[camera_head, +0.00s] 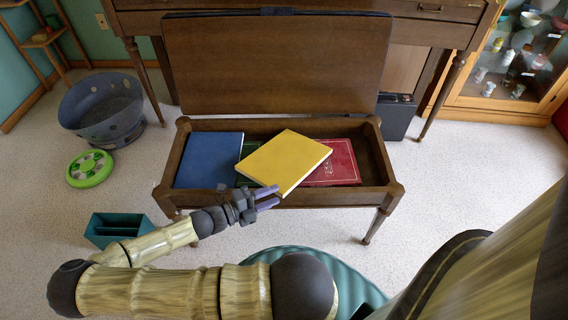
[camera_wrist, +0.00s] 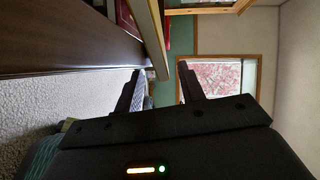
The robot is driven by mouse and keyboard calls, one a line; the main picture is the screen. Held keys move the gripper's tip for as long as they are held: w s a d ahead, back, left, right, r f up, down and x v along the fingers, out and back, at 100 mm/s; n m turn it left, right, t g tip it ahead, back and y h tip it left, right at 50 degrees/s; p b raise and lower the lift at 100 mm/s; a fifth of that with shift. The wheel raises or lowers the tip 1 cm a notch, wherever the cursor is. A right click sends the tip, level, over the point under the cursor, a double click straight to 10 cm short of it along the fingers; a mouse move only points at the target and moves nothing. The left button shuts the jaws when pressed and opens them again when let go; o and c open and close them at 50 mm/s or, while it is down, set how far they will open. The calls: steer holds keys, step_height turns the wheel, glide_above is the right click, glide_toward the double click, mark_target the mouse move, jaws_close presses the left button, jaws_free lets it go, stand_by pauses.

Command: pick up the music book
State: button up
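Several books lie in the open piano bench (camera_head: 391,187). A yellow book (camera_head: 284,160) lies on top, tilted across the others, its near corner reaching over the bench's front rim. Under or beside it are a blue book (camera_head: 209,160), a red book (camera_head: 339,163) and a sliver of a green book (camera_head: 250,147). I cannot tell which is the music book. My gripper (camera_head: 272,197) is open at the yellow book's near corner. In the wrist view, the yellow book's pale edge (camera_wrist: 154,40) reaches between the spread fingers (camera_wrist: 160,70); contact is unclear.
The bench lid (camera_head: 275,65) stands raised against the piano (camera_head: 440,28). A grey-blue basket (camera_head: 102,108), a green round toy (camera_head: 90,168) and a teal box (camera_head: 117,228) are on the carpet at left. A glass cabinet (camera_head: 515,60) stands at back right. Carpet right of the bench is clear.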

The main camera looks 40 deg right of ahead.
steer(key=shift+x, duration=0.75)
steer(key=shift+w+r, duration=0.1)
steer(key=shift+w, duration=0.05)
jaws_close()
